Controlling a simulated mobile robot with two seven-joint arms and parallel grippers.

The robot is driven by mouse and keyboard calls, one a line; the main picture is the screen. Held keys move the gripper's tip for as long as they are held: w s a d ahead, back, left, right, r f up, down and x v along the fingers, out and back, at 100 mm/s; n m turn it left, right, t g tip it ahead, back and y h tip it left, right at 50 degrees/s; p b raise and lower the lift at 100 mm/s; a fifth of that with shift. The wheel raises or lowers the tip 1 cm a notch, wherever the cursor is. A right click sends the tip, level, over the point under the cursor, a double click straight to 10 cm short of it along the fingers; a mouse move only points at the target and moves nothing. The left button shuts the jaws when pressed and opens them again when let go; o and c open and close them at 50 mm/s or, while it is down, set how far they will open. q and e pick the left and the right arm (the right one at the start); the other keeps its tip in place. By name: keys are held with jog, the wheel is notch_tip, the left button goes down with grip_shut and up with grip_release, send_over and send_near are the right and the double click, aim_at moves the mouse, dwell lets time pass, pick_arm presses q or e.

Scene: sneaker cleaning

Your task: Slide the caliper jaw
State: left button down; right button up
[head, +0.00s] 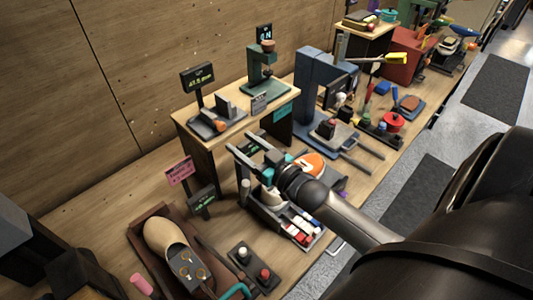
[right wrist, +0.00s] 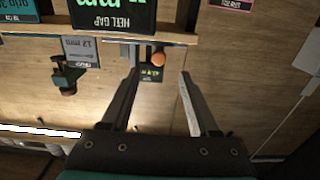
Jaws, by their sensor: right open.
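The caliper (head: 207,124) lies on the small raised wooden stand at the left, with upright dark jaws (head: 226,108) and an orange knob (head: 220,126). A display with green digits (head: 198,77) stands behind it. My right gripper (head: 243,145) is open and empty, in front of the stand and below its top, apart from the caliper. In the right wrist view, which is upside down, the orange knob (right wrist: 158,58) shows beyond the open fingers (right wrist: 158,75); the stand edge hides most of the caliper. My left gripper is not in view.
A green press (head: 262,72) shares the stand (head: 210,149). A heel gap display (right wrist: 112,16) is close to the right gripper. A blue frame (head: 310,80) stands to the right.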

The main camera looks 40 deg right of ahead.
jog(key=s+d, duration=0.1)
jog(key=s, duration=0.6)
jog(key=shift+s+b, duration=0.3)
dwell(0.3)
